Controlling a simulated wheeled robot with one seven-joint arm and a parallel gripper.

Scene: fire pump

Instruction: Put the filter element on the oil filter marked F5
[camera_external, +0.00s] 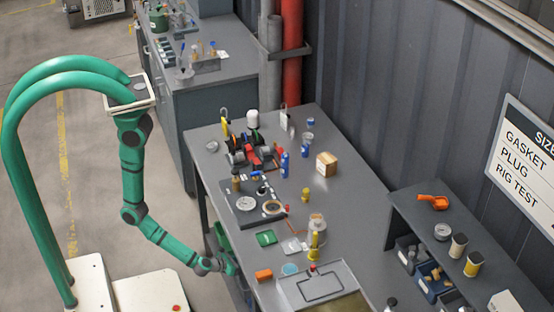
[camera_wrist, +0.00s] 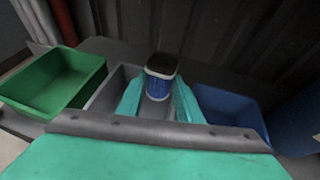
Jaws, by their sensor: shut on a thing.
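My gripper (camera_wrist: 158,90) has its two green fingers on either side of a blue cylinder with a pale rim and a dark top, which looks like the filter element (camera_wrist: 157,84). It is shut on this, over or in a grey bin. In the external view my gripper (camera_external: 231,265) is low at the bench's left edge, and the held thing cannot be made out there. Blue cylinders (camera_external: 285,164) stand on the bench (camera_external: 213,172). No F5 mark can be read, so I cannot tell which thing is that oil filter.
In the wrist view, a green bin (camera_wrist: 60,78) is left of the grey bin (camera_wrist: 101,94) and a blue bin (camera_wrist: 226,105) is right. The bench holds a small green tray (camera_external: 266,238), an orange block (camera_external: 264,275) and a cardboard box (camera_external: 326,164). A shelf (camera_external: 455,220) stands at right.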

